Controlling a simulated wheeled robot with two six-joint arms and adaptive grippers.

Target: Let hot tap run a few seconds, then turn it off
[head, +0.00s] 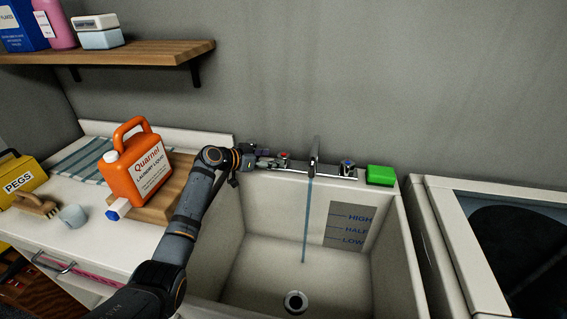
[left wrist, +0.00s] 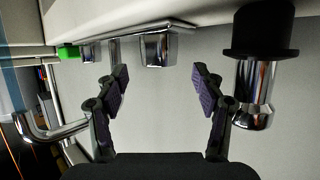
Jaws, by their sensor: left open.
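The hot tap (head: 283,156), with a red mark, stands at the left of the chrome tap ledge behind the sink. The tall spout (head: 314,158) is in the middle, and a thin stream of water (head: 306,220) falls from it into the basin. The blue-marked cold tap (head: 347,166) is to its right. My left gripper (head: 266,161) is just left of the hot tap, pointing right along the ledge. In the left wrist view its fingers (left wrist: 160,88) are open with nothing between their tips. Whether they touch the tap is unclear. My right gripper is out of view.
The white sink (head: 405,250) has a level chart (head: 351,226) on its wall. A green block (head: 380,175) sits at the ledge's right end. An orange laundry jug (head: 138,170) stands on a board at left, close to my left arm. A shelf (head: 120,58) hangs above.

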